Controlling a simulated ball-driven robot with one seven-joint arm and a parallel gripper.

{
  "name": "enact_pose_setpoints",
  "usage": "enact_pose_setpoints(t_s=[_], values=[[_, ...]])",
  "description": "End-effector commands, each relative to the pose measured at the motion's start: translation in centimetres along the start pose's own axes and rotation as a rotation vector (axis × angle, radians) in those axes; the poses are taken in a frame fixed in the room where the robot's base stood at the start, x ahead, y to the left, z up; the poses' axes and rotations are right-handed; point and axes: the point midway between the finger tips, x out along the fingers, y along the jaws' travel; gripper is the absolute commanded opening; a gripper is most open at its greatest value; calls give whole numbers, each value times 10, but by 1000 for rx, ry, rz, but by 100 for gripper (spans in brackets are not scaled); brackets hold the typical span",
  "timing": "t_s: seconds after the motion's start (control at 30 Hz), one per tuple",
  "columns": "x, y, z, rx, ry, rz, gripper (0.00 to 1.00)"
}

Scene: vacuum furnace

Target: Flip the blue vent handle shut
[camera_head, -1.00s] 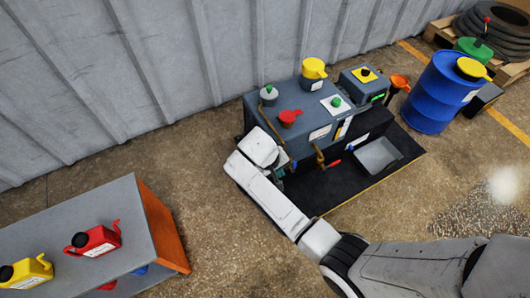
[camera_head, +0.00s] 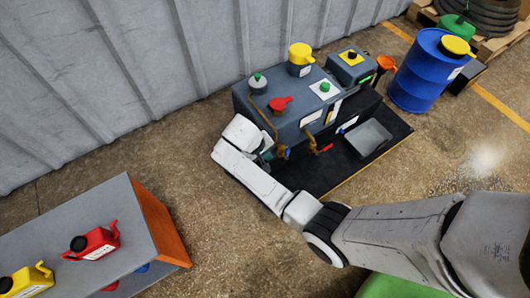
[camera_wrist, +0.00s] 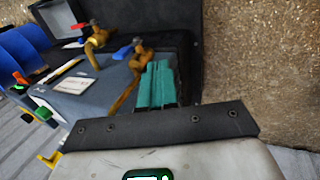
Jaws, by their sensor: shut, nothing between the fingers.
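The blue vent handle (camera_wrist: 122,52) shows in the wrist view on a brass valve (camera_wrist: 143,57) at the front of the grey machine. It sticks out to the left of the valve there. In the head view the handle is a small blue spot (camera_head: 286,153) beside my gripper. My gripper's teal fingers (camera_wrist: 158,68) are closed together and empty. Their tips are just below the brass valve in the wrist view; I cannot tell whether they touch it. In the head view my gripper (camera_head: 267,155) is partly hidden by my wrist.
A second brass valve with a red handle (camera_head: 326,149) is to the right. The grey machine (camera_head: 303,118) carries several coloured caps. A grey tray (camera_head: 368,138) lies on the black mat. A blue drum (camera_head: 425,80) stands right; a bench with jugs (camera_head: 130,225) stands left.

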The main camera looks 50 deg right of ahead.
Motion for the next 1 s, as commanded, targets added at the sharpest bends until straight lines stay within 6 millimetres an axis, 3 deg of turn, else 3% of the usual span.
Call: enact_pose_setpoints(t_s=[0.03,0.27,0.53,1.0], values=[[16,-1,1,1,-4,1,0],[60,-1,0,1,-2,1,0],[68,31,0,2,0,0,0],[70,38,0,0,0,0,0]])
